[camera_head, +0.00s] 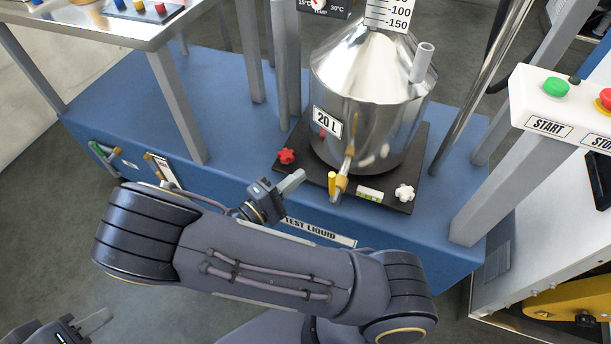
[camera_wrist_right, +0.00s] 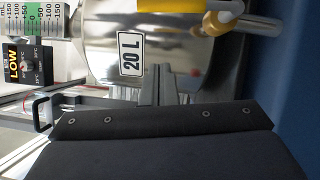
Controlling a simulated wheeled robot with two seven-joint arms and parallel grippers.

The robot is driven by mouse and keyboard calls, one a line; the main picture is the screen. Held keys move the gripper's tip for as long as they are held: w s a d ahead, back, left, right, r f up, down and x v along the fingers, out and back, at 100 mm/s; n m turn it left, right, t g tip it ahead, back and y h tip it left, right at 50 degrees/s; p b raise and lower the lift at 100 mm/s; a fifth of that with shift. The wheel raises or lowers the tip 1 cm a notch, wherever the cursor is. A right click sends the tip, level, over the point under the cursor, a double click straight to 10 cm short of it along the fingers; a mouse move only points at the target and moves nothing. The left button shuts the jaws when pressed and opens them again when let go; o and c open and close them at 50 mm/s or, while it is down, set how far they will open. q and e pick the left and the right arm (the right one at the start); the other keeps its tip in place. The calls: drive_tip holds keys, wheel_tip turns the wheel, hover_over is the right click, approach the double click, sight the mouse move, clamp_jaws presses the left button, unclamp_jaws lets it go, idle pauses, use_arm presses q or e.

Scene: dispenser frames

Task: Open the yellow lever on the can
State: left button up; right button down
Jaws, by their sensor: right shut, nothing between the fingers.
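A shiny steel can (camera_head: 372,105) labelled 20 L stands on a dark plate on the blue base. Its brass outlet valve (camera_head: 342,181) is low on the front, with an upright yellow lever (camera_head: 332,184) beside it. The wrist view shows the can (camera_wrist_right: 165,45) and, at the top edge, the yellow lever (camera_wrist_right: 163,5). My right gripper (camera_head: 298,180) is shut and empty, just left of the lever and apart from it. Its fingers (camera_wrist_right: 157,78) show against the can. My left gripper (camera_head: 92,325) is at the lower left, far from the can and partly cut off; its opening is unclear.
A red knob (camera_head: 287,156) and a white knob (camera_head: 404,192) sit on the plate's front corners. Metal posts flank the can. A START/STOP panel (camera_head: 560,112) stands at right. A metal table (camera_head: 95,22) is at upper left.

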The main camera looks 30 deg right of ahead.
drive_tip(key=p+v, duration=0.1)
drive_tip(key=v, duration=0.7)
drive_tip(key=shift+s+a+r, duration=0.15)
drive_tip(key=shift+s+r, duration=0.15)
drive_tip(key=s+d+r+m+g+y, duration=0.25)
drive_tip(key=s+d+g+y, duration=0.45)
drive_tip(key=y, duration=0.4)
drive_tip(key=s+r+m+t+y, duration=0.45)
drive_tip(key=r+t+y, duration=0.35)
drive_tip(key=r+y, duration=0.25)
wheel_tip(320, 180, up, 27)
drive_tip(key=n+p, duration=0.1)
drive_tip(key=p, duration=2.5)
drive_tip(key=shift+s+f+y+p, duration=0.25)
drive_tip(key=shift+s+y+p, duration=0.1)
drive_tip(key=shift+s, duration=0.1)
